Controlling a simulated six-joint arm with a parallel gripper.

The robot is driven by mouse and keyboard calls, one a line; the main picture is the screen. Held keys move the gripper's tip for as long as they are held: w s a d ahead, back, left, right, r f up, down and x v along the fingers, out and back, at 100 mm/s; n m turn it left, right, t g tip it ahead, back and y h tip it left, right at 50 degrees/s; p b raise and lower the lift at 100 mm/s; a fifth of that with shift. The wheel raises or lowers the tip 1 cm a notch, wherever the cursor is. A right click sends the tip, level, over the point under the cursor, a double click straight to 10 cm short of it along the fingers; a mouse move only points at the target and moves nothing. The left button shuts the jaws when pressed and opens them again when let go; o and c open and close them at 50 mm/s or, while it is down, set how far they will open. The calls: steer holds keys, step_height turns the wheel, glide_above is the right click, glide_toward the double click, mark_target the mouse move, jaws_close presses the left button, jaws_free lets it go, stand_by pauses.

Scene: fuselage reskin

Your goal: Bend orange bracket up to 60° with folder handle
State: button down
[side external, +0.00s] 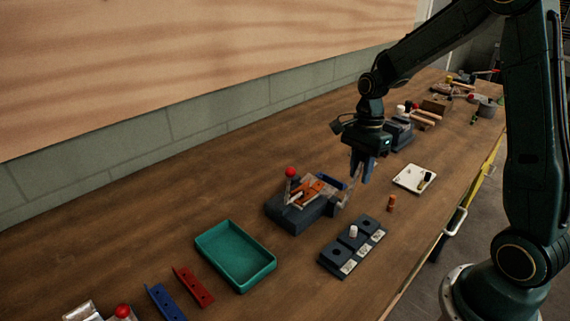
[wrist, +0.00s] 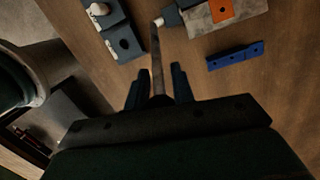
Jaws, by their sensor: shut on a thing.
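The folder handle (wrist: 155,48) is a thin grey bar running from a pale collar at the folder down between my fingers. My gripper (wrist: 158,82) is shut on this handle. In the side view my gripper (side external: 361,178) points down at the folder's right side.
A blue bracket (wrist: 235,56) lies beside the folder. A dark block with holes (side external: 352,246) and an orange-brown cylinder (side external: 391,203) stand at front. A teal tray (side external: 235,255), red bracket (side external: 193,287) and white pad (side external: 414,179) lie around. Bare wood lies between.

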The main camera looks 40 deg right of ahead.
steer(key=a+h, duration=0.1)
steer(key=a+r+h, duration=0.1)
steer(key=shift+a+h, duration=0.1)
steer(key=shift+h, duration=0.2)
steer(key=shift+a+r+h, duration=0.15)
steer(key=shift+a+h, duration=0.35)
steer(key=shift+h, duration=0.1)
steer(key=shift+a+r+h, duration=0.15)
steer(key=shift+a+h, duration=0.35)
steer(key=shift+h, duration=0.1)
steer(key=shift+a+h, duration=1.2)
steer(key=shift+a, duration=0.6)
steer(key=shift+f, duration=0.1)
steer(key=c, duration=1.2)
jaws_free()
